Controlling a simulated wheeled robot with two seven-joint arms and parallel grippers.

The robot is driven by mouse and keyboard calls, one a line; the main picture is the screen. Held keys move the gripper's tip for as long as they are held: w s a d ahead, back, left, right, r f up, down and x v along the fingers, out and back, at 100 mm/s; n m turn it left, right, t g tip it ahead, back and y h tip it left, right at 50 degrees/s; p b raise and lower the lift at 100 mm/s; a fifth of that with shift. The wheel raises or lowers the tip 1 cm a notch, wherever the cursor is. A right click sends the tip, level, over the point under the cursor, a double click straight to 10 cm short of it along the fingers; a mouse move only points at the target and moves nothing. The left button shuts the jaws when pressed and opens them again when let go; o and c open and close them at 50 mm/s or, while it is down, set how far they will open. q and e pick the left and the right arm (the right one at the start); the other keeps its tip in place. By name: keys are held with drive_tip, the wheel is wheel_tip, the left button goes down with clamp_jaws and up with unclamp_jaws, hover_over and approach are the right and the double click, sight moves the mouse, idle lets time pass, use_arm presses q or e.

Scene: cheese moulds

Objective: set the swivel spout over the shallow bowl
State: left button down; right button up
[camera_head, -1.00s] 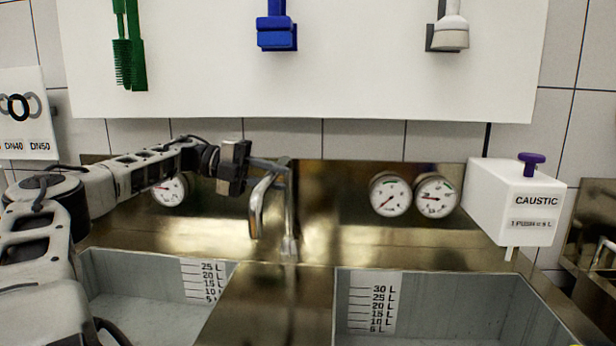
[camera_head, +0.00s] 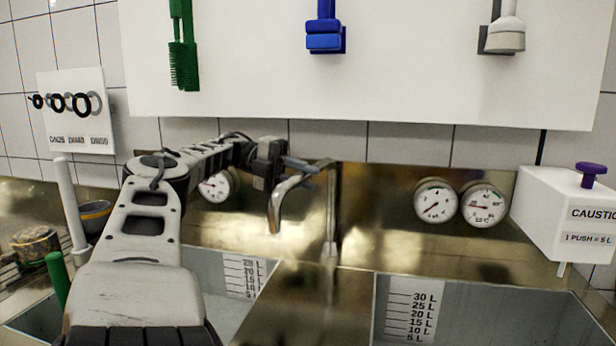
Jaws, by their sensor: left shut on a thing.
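The chrome swivel spout (camera_head: 287,193) rises from a post at the back of the steel counter. It points to the left and towards me, its outlet bent down. My left gripper (camera_head: 279,163) is shut on the spout near its top and partly hides it. Two sunk basins lie below. The left basin (camera_head: 205,263) has a scale with fewer marks, up to 25 L in the earlier frame; the right basin (camera_head: 470,300) goes to 30 L. In the picture the outlet hangs above the left basin's right edge, near the divider. My right gripper is out of view.
Gauges (camera_head: 436,201) sit on the steel backsplash. A white caustic dispenser (camera_head: 545,215) with a purple knob is at the right. Brushes hang on a white board (camera_head: 400,60) above. A white upright rod (camera_head: 70,205) and a green handle (camera_head: 57,278) stand at the left.

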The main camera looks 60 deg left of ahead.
use_arm(q)
drive_tip(key=c, duration=1.3)
unclamp_jaws()
